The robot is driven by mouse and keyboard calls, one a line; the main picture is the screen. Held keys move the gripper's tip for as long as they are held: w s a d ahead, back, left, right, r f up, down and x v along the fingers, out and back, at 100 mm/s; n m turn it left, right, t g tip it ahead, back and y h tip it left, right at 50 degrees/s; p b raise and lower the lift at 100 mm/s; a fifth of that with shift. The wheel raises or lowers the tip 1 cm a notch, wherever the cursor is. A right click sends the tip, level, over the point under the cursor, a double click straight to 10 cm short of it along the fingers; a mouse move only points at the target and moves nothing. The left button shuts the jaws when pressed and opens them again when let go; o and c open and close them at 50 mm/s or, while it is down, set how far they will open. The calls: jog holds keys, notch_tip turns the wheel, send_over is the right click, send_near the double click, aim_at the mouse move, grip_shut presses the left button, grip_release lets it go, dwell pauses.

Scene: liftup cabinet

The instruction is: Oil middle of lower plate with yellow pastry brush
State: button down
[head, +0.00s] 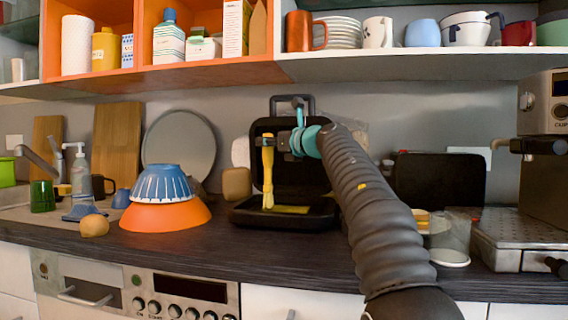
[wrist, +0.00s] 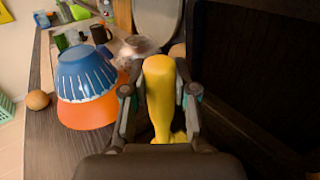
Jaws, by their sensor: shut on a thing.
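My gripper (head: 268,143) is shut on the yellow pastry brush (head: 268,178), near the top of its handle. The brush hangs about upright with its head down, over the left part of the lower plate (head: 318,215). I cannot tell whether the head touches the plate. A flat yellow patch (head: 290,209) shows on the lower plate, right of the brush. The black grill's lid (head: 315,180) stands open behind. In the wrist view the yellow brush (wrist: 160,85) sits between the two fingers, and its lower end is partly hidden by my gripper.
A blue bowl (head: 162,184) sits on an upturned orange bowl (head: 165,216) left of the grill. A potato-like item (head: 94,226) lies further left. A clear container (head: 450,238) and a coffee machine (head: 545,150) are at right. A shelf (head: 410,66) runs above.

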jog(key=c, duration=1.8)
grip_release()
grip_shut()
jog(key=shift+f+b, duration=0.5)
jog(key=shift+f, duration=0.1)
jog(key=shift+w+a, duration=0.25)
jog(key=shift+a, duration=0.75)
jog(key=shift+d, duration=0.1)
